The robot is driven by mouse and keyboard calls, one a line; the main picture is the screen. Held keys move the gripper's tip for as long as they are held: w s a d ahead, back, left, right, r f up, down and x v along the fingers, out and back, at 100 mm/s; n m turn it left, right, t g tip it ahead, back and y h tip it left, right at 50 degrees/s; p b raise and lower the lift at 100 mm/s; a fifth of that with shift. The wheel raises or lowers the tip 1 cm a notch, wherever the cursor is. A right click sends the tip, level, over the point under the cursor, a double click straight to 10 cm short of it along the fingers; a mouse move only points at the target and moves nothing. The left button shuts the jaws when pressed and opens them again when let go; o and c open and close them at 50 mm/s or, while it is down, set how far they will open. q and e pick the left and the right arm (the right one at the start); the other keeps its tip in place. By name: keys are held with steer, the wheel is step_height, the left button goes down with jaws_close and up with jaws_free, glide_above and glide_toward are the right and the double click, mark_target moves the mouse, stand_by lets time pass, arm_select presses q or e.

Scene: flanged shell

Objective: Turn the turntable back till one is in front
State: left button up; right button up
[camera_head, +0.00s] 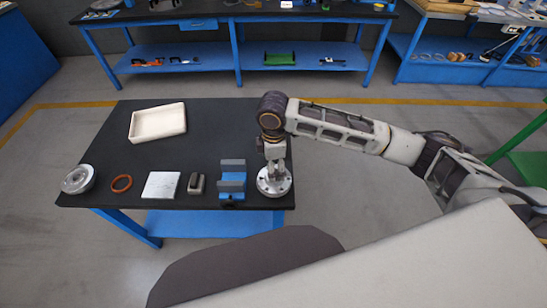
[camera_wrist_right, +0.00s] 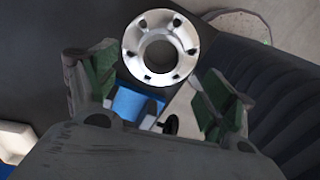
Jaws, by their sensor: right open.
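A silver round flanged part (camera_head: 274,187) sits at the right front corner of the dark table. No number or mark is readable. My left gripper is not in view.
Left of the flange stand a blue fixture (camera_head: 231,189) with grey blocks, a dark grey block (camera_head: 196,184), a white plate (camera_head: 161,185), an orange ring (camera_head: 115,189) and another silver part (camera_head: 78,180). A white tray (camera_head: 159,123) lies behind. The table's middle is clear.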

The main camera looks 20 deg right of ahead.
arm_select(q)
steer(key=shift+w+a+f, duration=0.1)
arm_select(e)
steer(key=shift+f, duration=3)
jaws_close()
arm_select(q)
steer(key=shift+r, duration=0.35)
arm_select(e)
steer(key=shift+m+p, duration=0.5)
steer(key=shift+p, duration=0.15)
arm_select(q)
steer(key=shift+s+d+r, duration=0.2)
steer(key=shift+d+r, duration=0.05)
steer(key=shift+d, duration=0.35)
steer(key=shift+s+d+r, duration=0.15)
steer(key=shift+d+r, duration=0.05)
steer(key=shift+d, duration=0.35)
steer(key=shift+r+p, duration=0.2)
steer(key=shift+p, duration=0.1)
arm_select(e)
steer(key=shift+s, duration=0.1)
